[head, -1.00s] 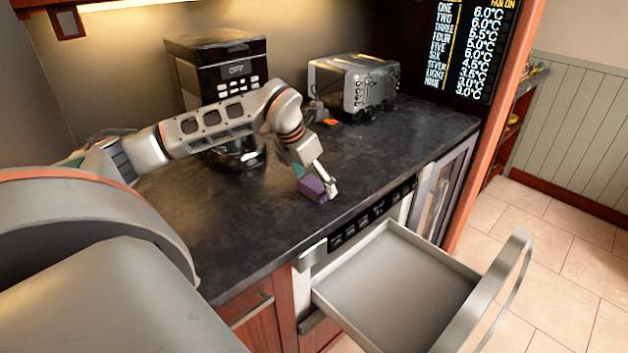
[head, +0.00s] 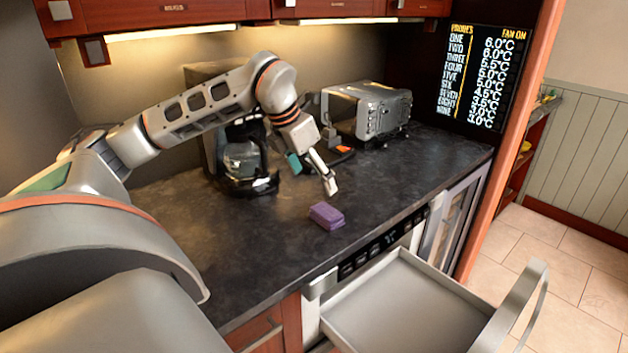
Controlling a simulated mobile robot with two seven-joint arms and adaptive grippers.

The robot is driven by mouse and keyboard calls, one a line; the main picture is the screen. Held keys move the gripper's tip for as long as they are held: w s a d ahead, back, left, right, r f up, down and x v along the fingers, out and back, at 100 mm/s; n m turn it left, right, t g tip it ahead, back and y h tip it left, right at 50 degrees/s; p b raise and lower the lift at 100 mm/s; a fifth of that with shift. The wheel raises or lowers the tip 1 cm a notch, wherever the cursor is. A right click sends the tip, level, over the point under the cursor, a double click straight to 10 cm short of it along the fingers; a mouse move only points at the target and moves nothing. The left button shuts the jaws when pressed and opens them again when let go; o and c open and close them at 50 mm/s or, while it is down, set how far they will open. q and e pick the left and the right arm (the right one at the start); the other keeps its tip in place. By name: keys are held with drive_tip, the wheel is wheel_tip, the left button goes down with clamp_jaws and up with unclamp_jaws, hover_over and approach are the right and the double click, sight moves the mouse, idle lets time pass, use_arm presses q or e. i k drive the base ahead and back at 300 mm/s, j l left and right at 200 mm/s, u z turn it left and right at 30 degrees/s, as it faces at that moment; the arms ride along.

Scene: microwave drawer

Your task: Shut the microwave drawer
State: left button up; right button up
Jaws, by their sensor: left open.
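The microwave drawer (head: 395,305) is pulled well out below the counter at the lower right of the head view. Its inside is grey and looks empty. Its front panel with a curved handle (head: 525,305) stands at the outer end, partly cut by the frame's bottom edge. My left gripper (head: 318,175) is open above the counter, behind and above a small purple block (head: 327,216), and apart from it. It is well back from the drawer. My right gripper is not in view.
The dark counter (head: 240,262) carries a coffee maker (head: 240,165) and a silver toaster oven (head: 367,112) at the back. A control strip (head: 380,242) runs above the drawer. Tiled floor (head: 570,262) lies clear to the right.

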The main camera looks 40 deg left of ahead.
sight(403, 304)
drive_tip(key=k+l, duration=0.35)
drive_tip(key=l, duration=0.15)
drive_tip(key=k+l, duration=0.4)
drive_tip(key=l, duration=0.15)
